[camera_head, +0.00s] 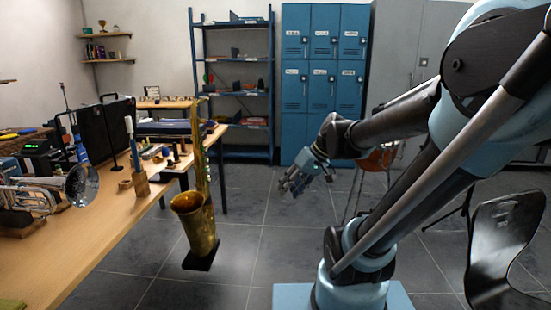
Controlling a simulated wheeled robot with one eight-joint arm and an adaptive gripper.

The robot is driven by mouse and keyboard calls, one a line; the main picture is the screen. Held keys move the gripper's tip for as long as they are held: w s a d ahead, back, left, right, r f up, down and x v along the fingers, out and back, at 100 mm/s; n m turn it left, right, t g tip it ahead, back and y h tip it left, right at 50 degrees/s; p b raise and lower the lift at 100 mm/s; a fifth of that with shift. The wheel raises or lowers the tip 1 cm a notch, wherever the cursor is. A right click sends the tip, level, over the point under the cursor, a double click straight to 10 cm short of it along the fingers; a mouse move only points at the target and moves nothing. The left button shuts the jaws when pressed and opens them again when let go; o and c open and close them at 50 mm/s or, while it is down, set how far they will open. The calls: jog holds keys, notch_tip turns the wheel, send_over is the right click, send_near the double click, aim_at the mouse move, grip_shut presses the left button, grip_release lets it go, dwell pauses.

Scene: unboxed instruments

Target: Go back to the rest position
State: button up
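My gripper (296,183) hangs at the end of my arm, in mid-air near the middle of the head view. It points down and to the left, over the grey tiled floor. Its fingers look somewhat spread, but they are small and dark, so the gap between them is unclear. I see no object in it. A gold saxophone (202,225) stands upright on a dark base on the floor, to the left of my gripper and apart from it.
A wooden workbench (103,235) on the left carries a silver trumpet (45,190) and several small items. Blue lockers (323,85) and a blue shelf (236,151) stand at the back. A black chair (503,245) is at the right. The floor (250,205) between saxophone and arm is clear.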

jog(key=s+d+f+m+h, duration=0.2)
jog(key=s+d+f+h, duration=0.1)
jog(key=d, duration=0.4)
jog(key=s+d+f+m+h, duration=0.2)
jog(key=s+d+f+h, duration=0.1)
jog(key=s+d+f, duration=0.2)
jog(key=shift+s+d+f+m, duration=0.15)
jog(key=shift+s+d+m, duration=0.25)
jog(key=shift+s+d, duration=0.6)
jog(key=shift+w+f, duration=0.2)
jog(key=shift+w, duration=0.3)
jog(key=shift+a, duration=0.1)
jog(key=shift+c, duration=0.4)
